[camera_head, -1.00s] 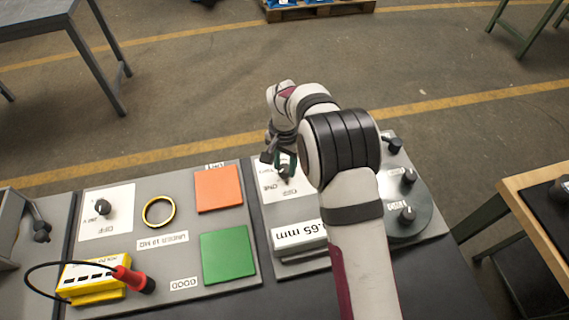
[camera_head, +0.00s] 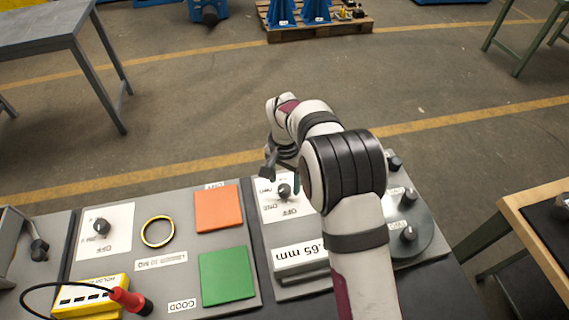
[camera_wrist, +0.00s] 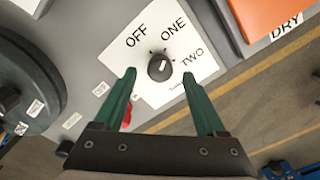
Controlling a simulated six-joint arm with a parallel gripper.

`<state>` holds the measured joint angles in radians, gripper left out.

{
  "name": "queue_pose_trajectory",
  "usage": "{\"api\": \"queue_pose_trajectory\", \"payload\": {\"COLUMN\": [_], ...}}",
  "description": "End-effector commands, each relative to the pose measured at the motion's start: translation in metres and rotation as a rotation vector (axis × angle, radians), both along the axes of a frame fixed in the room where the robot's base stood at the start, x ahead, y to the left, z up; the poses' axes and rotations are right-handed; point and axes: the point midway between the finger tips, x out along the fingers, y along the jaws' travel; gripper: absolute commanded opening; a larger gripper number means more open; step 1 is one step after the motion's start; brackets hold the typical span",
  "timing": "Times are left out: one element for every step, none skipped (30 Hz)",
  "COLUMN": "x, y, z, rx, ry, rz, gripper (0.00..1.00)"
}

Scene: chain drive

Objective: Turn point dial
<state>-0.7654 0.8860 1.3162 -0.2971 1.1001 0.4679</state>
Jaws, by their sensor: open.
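A black round dial (camera_wrist: 160,67) with a pale pointer mark sits on a white plate (camera_wrist: 150,92) lettered OFF, ONE and TWO. I cannot tell firmly which label the mark faces. The dial also shows in the head view (camera_head: 284,191), on the middle panel. My gripper (camera_wrist: 159,75) is open, its two green fingers on either side of the dial in the wrist view, with nothing between them gripped. In the head view my gripper (camera_head: 283,178) is close by the dial, partly hidden by my arm. Contact with the plate cannot be told.
A second dial (camera_head: 102,227) sits on the left panel with a yellow ring (camera_head: 157,231), an orange pad (camera_head: 218,208) and a green pad (camera_head: 227,276). A grey box with a display (camera_head: 300,262) lies in front of the dial. A round black base with knobs (camera_head: 418,235) stands right.

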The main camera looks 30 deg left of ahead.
Motion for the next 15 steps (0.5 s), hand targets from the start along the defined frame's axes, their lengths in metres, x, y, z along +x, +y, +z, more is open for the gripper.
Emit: {"api": "queue_pose_trajectory", "payload": {"x": [0.001,0.001,0.001,0.001,0.001,0.001,0.001,0.001,0.001,0.001,0.001,0.000,0.000,0.001,0.000], "y": [0.001,0.001,0.001,0.001,0.001,0.001,0.001,0.000,0.001,0.000,0.000,0.000,0.000,0.000,0.000], "z": [0.014,0.024,0.038,0.048,0.058,0.071,0.080,0.089,0.100,0.107,0.113,0.120,0.125,0.129,0.133], "rx": [0.004,0.003,0.005,0.005,0.004,0.005,0.005,0.004,0.004,0.003,0.003,0.002,0.002,0.002,0.001], "ry": [-0.004,-0.004,-0.005,-0.005,-0.006,-0.005,-0.006,-0.005,-0.004,-0.004,-0.004,-0.003,-0.002,-0.003,-0.002], "rz": [0.000,0.000,-0.001,0.000,0.000,0.000,0.000,0.000,0.000,0.000,0.000,0.000,0.000,0.000,-0.001], "gripper": [0.73,0.73,0.73,0.73,0.73,0.73,0.73,0.73,0.73,0.73,0.73,0.73,0.73,0.73,0.73]}}
